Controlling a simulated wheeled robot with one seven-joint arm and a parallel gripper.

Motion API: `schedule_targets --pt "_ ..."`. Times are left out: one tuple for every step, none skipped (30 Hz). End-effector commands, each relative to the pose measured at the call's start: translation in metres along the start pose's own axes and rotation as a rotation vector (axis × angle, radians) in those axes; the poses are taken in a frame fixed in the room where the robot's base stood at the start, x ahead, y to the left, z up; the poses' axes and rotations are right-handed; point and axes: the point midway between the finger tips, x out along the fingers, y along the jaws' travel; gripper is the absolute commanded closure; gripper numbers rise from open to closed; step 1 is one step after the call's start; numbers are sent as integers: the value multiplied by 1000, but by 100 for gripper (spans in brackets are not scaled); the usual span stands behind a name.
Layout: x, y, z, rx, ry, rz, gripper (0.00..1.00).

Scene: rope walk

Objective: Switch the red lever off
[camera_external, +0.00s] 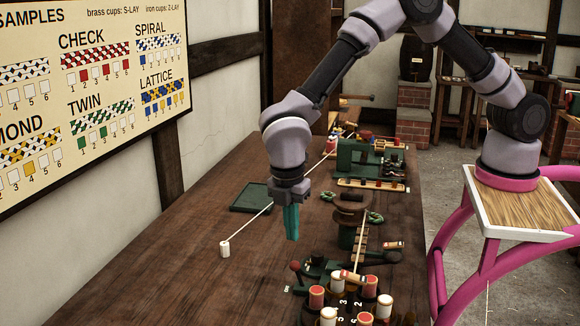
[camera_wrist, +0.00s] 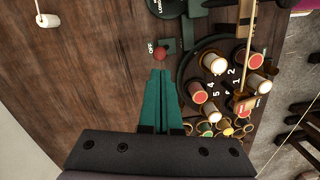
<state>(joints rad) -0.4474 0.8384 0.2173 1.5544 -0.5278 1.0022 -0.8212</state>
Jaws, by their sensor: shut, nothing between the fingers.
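The red lever shows as a red ball knob (camera_external: 295,266) beside the dark green machine at the front of the table. In the wrist view the red knob (camera_wrist: 160,54) sits just past my fingertips, by a white OFF label (camera_wrist: 150,48) and a green base plate. My gripper (camera_external: 292,237) points down with its teal fingers shut and empty, above the table and apart from the knob in the outside view. In the wrist view the fingertips (camera_wrist: 160,72) line up with the knob; whether they touch it I cannot tell. The lever's shaft is mostly hidden.
A round carrier with several red and white bobbins (camera_external: 317,297) stands right of the knob. A taut cord runs from a white peg (camera_external: 225,250) towards the back machine (camera_external: 365,160). A green tray (camera_external: 250,197) lies behind. The table's left front is bare.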

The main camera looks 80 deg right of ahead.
Motion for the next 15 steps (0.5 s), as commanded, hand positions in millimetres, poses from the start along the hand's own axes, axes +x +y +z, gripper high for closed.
schedule_targets --pt "-9 2 -1 0 2 1 100" --pt "-13 2 -1 0 2 1 100" --pt "-17 3 -1 1 0 0 100" --pt "-20 3 -1 1 -1 -1 100" --pt "-22 3 -1 1 -1 -2 100" --pt "-25 4 -1 0 -1 -2 100" --pt "-26 4 -1 0 -1 -3 100" --pt "-27 4 -1 0 -2 -3 100" --pt "-28 4 -1 0 -2 -4 100" --pt "-28 4 -1 0 -2 -4 100" --pt "-28 3 -1 0 -2 -5 100" --pt "-28 3 -1 0 -3 -5 100" --pt "-28 3 -1 0 -3 -5 100" --pt "-28 3 -1 0 -3 -5 100" --pt "-28 3 -1 0 -2 -5 100"
